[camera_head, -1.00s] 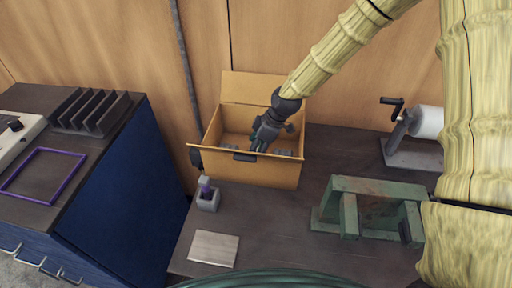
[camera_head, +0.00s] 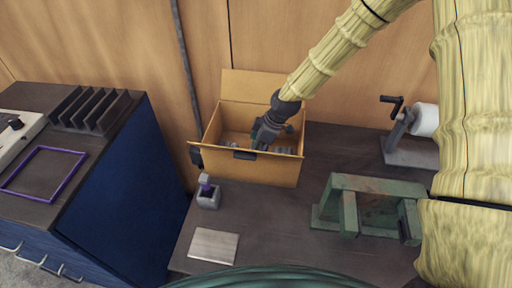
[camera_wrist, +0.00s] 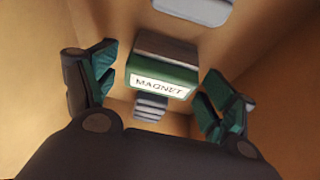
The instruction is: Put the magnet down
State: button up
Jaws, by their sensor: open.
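The magnet (camera_wrist: 158,78) is a green and grey block with a white label reading MAGNET, in the wrist view. It is inside the open cardboard box (camera_head: 262,172), between my fingers with a visible gap on each side. My gripper (camera_wrist: 158,90) is open, its green-padded fingers spread to the left and right of the magnet. In the head view my gripper (camera_head: 262,138) reaches down into the box, and the magnet cannot be made out there. Whether the magnet rests on the box floor is hard to tell.
Grey pieces (camera_wrist: 150,107) lie beyond the magnet in the box. A green metal frame (camera_head: 372,192) and a roll stand (camera_head: 412,140) stand to the right.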

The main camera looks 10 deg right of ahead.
jog(key=shift+r, duration=0.15)
jog(key=b+v, duration=0.3)
jog(key=v, duration=0.9)
